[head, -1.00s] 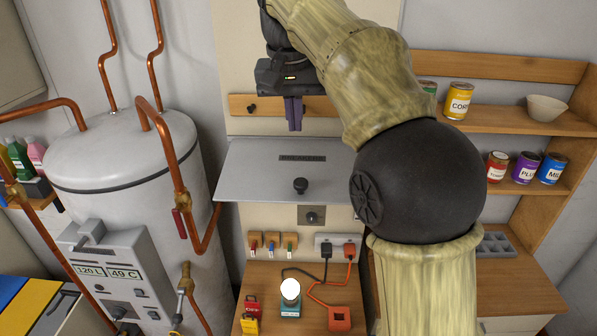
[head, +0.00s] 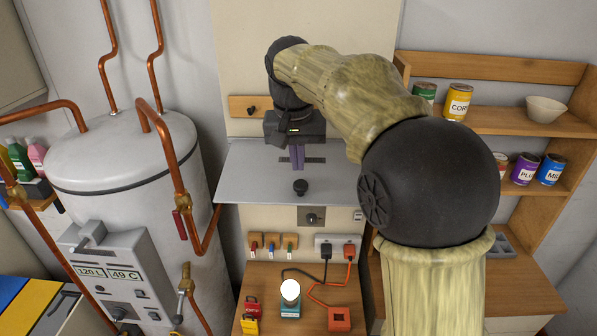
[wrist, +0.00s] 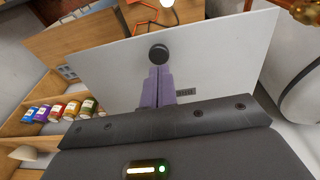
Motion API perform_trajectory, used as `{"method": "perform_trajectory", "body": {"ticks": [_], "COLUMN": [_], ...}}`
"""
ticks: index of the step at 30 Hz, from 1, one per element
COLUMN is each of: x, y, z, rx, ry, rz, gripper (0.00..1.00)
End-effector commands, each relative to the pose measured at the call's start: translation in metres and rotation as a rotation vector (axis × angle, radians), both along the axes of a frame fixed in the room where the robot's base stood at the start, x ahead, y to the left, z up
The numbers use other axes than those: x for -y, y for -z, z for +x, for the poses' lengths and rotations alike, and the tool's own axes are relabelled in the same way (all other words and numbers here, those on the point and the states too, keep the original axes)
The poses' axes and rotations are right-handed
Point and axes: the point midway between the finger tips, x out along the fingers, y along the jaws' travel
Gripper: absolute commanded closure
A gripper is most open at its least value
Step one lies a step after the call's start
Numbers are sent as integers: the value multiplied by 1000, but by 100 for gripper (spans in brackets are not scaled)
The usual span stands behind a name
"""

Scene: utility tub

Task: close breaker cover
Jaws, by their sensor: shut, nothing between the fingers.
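The breaker cover (head: 245,180) is a flat grey panel with a black knob (head: 300,187), raised and sticking out from the wall panel. My gripper (head: 297,166) is above the cover, its purple fingers together and empty, pointing down near the label behind the knob. In the wrist view the fingers (wrist: 157,72) reach over the cover (wrist: 215,58) with their tips close to the knob (wrist: 158,53). I cannot tell whether they touch the cover. What lies behind and under the cover is mostly hidden.
A grey boiler (head: 125,150) with copper pipes stands left of the cover. Below are key hooks, a socket strip (head: 337,246), a lit lamp (head: 290,290) and red and yellow padlocks on a wooden desk. Shelves with cans (head: 458,101) and a bowl (head: 546,108) are at right.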

Motion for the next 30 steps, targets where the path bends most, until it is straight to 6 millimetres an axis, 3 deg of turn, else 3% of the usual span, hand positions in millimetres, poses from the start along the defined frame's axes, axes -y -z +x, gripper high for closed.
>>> {"method": "perform_trajectory", "body": {"ticks": [10, 30], "x": [3, 4], "y": [41, 51], "z": [7, 8], "rx": [-1, 17], "ry": [1, 2], "rz": [-1, 0], "gripper": [100, 100]}}
